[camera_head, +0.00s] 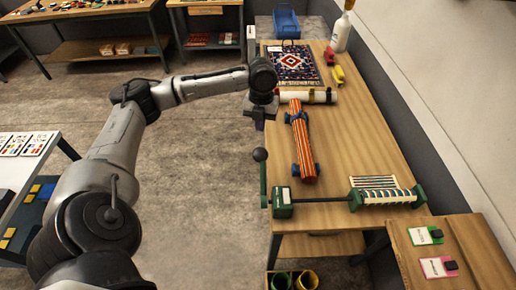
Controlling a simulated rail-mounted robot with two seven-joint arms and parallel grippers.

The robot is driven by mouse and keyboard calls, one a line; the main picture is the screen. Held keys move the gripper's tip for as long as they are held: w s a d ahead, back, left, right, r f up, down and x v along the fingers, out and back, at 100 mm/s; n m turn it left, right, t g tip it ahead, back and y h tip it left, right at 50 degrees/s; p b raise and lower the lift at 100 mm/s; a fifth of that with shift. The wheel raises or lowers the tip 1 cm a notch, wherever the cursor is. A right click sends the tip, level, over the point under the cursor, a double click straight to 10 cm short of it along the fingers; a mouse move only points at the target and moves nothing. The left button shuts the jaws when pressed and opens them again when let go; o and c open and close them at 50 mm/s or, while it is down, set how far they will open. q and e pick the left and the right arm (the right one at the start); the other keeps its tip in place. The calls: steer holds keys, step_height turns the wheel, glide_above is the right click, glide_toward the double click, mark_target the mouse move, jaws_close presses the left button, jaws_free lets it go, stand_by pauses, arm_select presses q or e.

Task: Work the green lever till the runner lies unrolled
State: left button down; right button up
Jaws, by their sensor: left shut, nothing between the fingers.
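The green lever (263,180) stands upright at the table's left edge, with a dark ball knob on top, beside a green gear box (282,203). A thin shaft runs right from the box to a striped roll, the runner (388,196), held between green end brackets. A short flat striped piece (373,182) lies just behind the roll; most of the runner looks rolled up. My left gripper (259,124) is shut and empty, pointing down at the table's left edge, beyond the lever knob and apart from it. My right gripper is not in view.
An orange striped roll (301,142) on blue holders lies right of my left gripper. Beyond are a white roll (306,97), a patterned rug (292,64), a white bottle (341,33) and a blue bin (286,23). The wooden table (355,135) is clear behind the runner.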

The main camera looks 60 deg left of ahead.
arm_select(q)
steer(key=shift+w+d+n, duration=0.1)
steer(key=shift+w+n, duration=0.1)
steer(key=shift+n, duration=1.1)
glide_above(261, 156)
steer(key=f, duration=1.2)
steer(key=shift+s+d+b, duration=0.1)
steer(key=shift+d+b, duration=0.1)
steer(key=shift+b, duration=0.2)
steer(key=shift+w+a+f, duration=0.2)
steer(key=shift+a+f, duration=0.15)
steer(key=shift+f, duration=0.4)
